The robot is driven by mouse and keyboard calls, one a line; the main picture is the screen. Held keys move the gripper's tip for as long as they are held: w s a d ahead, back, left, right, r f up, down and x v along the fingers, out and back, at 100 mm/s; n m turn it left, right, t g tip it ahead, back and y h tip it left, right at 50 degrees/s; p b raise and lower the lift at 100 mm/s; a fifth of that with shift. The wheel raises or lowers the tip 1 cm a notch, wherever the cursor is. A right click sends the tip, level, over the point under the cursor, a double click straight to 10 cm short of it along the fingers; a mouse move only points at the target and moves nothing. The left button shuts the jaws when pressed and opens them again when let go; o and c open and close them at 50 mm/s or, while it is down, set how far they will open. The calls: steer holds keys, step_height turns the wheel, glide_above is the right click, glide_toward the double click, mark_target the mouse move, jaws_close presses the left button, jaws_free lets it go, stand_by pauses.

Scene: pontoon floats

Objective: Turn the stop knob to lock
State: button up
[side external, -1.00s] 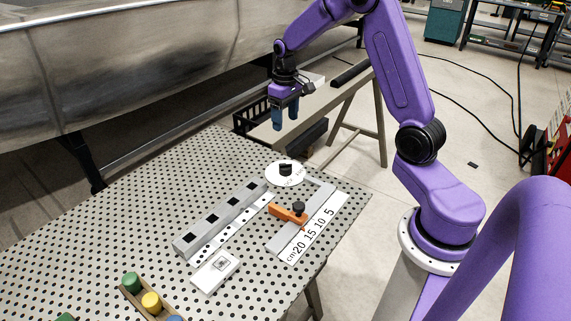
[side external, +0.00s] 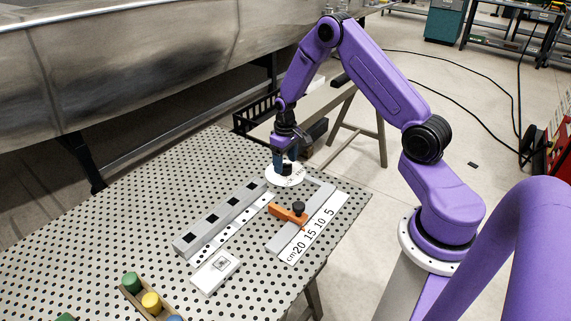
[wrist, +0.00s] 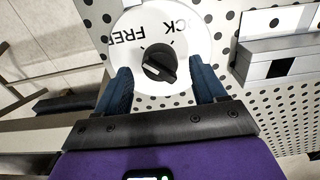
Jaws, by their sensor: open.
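The black knob (wrist: 159,63) stands at the middle of a white round dial (wrist: 194,30). In the wrist view the dial carries the word FREE and a word ending in CK, partly cut off. A pale line shows on the knob; I cannot tell for sure which word it points to. My gripper (wrist: 163,82) is open, with one blue finger on each side of the knob and gaps between. In the side view my gripper (side external: 282,161) is low over the dial (side external: 280,180), partly hiding the knob (side external: 287,169).
An orange stop (side external: 287,215) with a black knob sits on a rail beside a cm scale (side external: 314,228). A grey slotted bar (side external: 220,218), a white block (side external: 214,271) and colored pegs (side external: 151,301) share the perforated table (side external: 120,215).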

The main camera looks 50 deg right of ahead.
steer(key=shift+f, duration=0.8)
